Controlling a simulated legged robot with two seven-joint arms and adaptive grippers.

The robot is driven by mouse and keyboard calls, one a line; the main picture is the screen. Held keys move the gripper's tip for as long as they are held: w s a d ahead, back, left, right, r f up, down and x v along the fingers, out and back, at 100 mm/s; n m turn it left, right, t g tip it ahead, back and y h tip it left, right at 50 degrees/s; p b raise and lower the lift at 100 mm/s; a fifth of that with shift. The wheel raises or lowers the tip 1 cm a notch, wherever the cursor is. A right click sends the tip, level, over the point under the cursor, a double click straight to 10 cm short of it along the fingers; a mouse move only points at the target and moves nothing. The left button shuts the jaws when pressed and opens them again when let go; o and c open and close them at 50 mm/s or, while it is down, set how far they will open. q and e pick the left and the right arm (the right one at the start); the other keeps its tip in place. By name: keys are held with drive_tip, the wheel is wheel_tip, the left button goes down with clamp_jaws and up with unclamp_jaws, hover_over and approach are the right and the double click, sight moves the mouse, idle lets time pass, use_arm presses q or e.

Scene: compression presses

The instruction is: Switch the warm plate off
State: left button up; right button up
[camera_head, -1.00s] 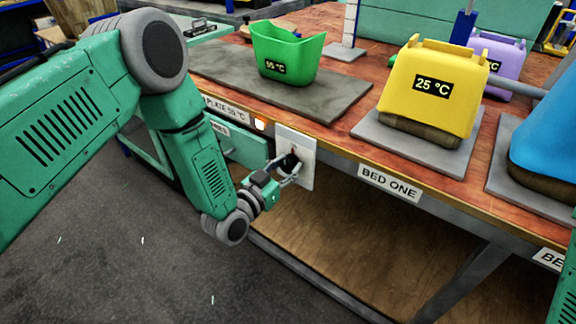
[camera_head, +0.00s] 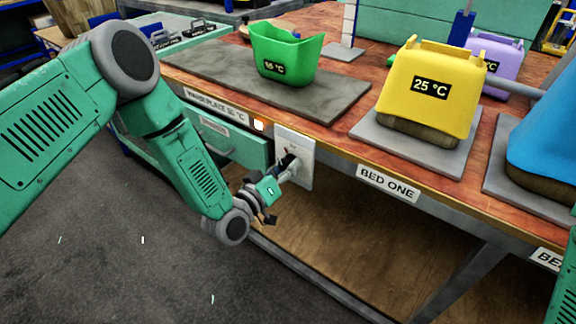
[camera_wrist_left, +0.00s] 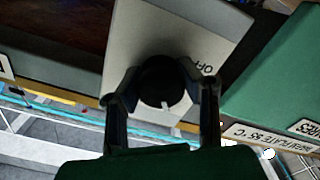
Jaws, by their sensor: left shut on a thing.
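The warm plate (camera_head: 200,70) is a dark grey slab on the bench with a green tub marked 55 °C on it. A white switch panel (camera_head: 307,150) is on the bench's front edge. Its round black knob (camera_wrist_left: 162,80) shows in the left wrist view, with a white mark at its lower edge. Lettering that seems to read OFF is beside it. My left gripper (camera_head: 287,168) is shut on the knob, one finger on each side, as the left wrist view (camera_wrist_left: 162,95) shows. A small lamp (camera_head: 259,125) beside the panel glows. My right gripper is out of view.
A green drawer front (camera_head: 235,145) lies left of the panel, under the warm plate label (camera_head: 217,103). A yellow tub (camera_head: 432,85) marked 25 °C stands on a grey bed to the right, above the BED ONE label (camera_head: 388,183). Open floor lies at lower left.

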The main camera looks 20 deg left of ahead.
use_arm(q)
drive_tip(key=n, duration=0.4)
drive_tip(key=shift+a+f+n+b, duration=0.1)
drive_tip(key=shift+n+b, duration=0.2)
drive_tip(key=shift+n, duration=0.1)
drive_tip(key=n+b, duration=0.1)
drive_tip(key=n, duration=0.2)
drive_tip(key=shift+n, duration=0.3)
drive_tip(key=n+b, duration=0.2)
drive_tip(key=n, duration=0.2)
drive_tip(key=shift+s+n+b, duration=0.1)
drive_tip(key=shift+n+b, duration=0.75)
drive_tip(key=shift+n, duration=1.25)
drive_tip(key=o, duration=1.3)
drive_tip(key=shift+c, duration=0.2)
drive_tip(key=shift+a, duration=0.1)
drive_tip(key=v, duration=1.2)
